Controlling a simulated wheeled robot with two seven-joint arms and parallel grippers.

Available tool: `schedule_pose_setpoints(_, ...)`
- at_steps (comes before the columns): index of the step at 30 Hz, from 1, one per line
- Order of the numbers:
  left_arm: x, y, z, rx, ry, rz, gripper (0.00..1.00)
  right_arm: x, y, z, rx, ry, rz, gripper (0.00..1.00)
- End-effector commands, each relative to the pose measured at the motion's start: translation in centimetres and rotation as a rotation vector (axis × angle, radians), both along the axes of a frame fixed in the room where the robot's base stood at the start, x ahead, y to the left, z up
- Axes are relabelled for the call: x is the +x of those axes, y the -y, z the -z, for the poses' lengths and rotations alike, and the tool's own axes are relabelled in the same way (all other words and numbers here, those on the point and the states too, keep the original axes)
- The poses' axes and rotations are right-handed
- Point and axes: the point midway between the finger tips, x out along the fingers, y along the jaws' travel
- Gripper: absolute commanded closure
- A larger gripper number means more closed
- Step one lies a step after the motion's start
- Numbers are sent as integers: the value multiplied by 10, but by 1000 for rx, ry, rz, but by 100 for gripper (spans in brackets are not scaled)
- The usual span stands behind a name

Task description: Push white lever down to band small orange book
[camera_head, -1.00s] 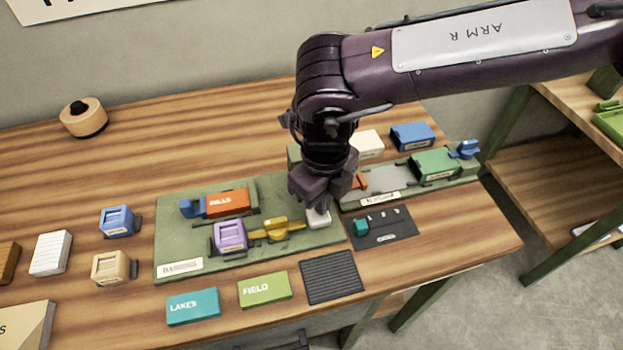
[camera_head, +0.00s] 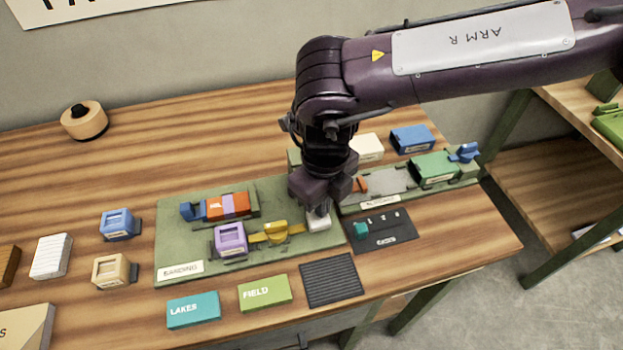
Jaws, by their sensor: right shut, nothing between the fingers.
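The small orange book (camera_head: 214,209) lies in the slot of the green banding board (camera_head: 179,252), with a lilac band around its middle. A blue block (camera_head: 193,211) sits at its left end. The white lever (camera_head: 318,224) is at the right end of the board. My right gripper (camera_head: 318,208) is shut and empty, pointing down at the white lever, its fingertips at or very near the lever's top. The gripper hides part of the lever and the board's back right corner. A lilac holder (camera_head: 231,239) and a yellow piece (camera_head: 276,232) sit between. My left gripper is out of view.
A second green board with a green block (camera_head: 434,167) stands to the right. A dark panel with a teal slider (camera_head: 362,229) is right of the lever. A teal block (camera_head: 193,308), a green block (camera_head: 264,293) and a ridged dark pad (camera_head: 332,279) lie in front.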

Motion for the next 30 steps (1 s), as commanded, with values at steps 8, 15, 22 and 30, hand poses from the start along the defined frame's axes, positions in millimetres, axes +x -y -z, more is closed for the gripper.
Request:
schedule_pose_setpoints(8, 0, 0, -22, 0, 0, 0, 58, 0, 0, -26, 0, 0, 1, 100)
schedule_pose_setpoints(15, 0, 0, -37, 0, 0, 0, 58, 0, 0, -46, 0, 0, 2, 100)
schedule_pose_setpoints(22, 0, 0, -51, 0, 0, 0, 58, 0, 0, -64, 1, 0, 1, 100)
schedule_pose_setpoints(30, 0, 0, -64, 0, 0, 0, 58, 0, 0, -82, 0, 0, 1, 100)
